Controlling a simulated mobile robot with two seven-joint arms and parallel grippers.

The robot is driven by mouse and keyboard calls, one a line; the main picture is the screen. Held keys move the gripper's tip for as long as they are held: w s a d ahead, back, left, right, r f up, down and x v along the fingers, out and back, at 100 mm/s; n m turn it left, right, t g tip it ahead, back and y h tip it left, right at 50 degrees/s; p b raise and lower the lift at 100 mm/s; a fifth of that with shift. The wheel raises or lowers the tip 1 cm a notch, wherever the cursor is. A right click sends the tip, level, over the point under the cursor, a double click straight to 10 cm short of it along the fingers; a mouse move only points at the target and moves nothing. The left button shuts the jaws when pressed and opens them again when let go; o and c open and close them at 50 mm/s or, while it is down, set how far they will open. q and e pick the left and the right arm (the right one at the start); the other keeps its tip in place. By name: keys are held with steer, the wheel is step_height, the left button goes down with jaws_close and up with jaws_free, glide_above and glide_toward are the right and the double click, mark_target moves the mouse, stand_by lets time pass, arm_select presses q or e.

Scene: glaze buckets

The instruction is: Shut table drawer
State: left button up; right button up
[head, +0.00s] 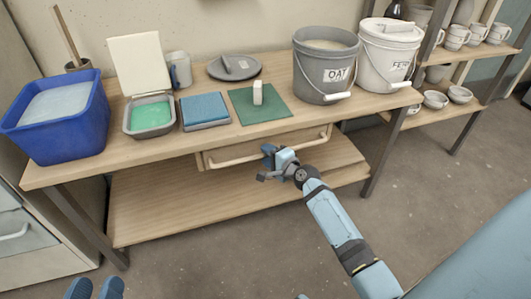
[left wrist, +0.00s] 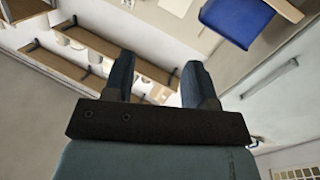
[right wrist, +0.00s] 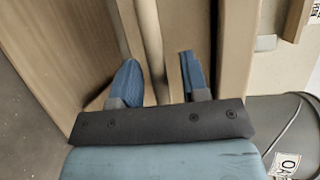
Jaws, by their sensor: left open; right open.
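The table drawer (head: 290,139) is under the front edge of the wooden table (head: 70,177). Its front seems to stand out a little from the table edge; how far is hard to tell. A long pale bar handle (head: 235,160) runs across it. My right gripper (head: 269,164) is open at the middle of this handle. In the right wrist view the handle (right wrist: 150,40) passes between the two open fingers (right wrist: 160,80); contact cannot be told. My left gripper (head: 96,288) is open and empty at the bottom left, away from the drawer; its fingers show in the left wrist view (left wrist: 164,85).
On the table stand a blue tub (head: 60,140), a tray of green glaze (head: 150,117), a grey bucket (head: 322,75) and a white bucket (head: 385,60). A lower shelf (head: 150,205) lies beneath the drawer. Shelves with cups (head: 457,38) stand at the right.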

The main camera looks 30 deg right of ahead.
arm_select(q)
step_height(320, 180, up, 5)
steer(key=t+p, duration=0.2)
steer(key=shift+s+a+f+p, duration=0.1)
steer(key=shift+a+f+p, duration=0.1)
steer(key=shift+p, duration=0.15)
arm_select(e)
steer(key=v, duration=1.2)
steer(key=shift+s, duration=0.2)
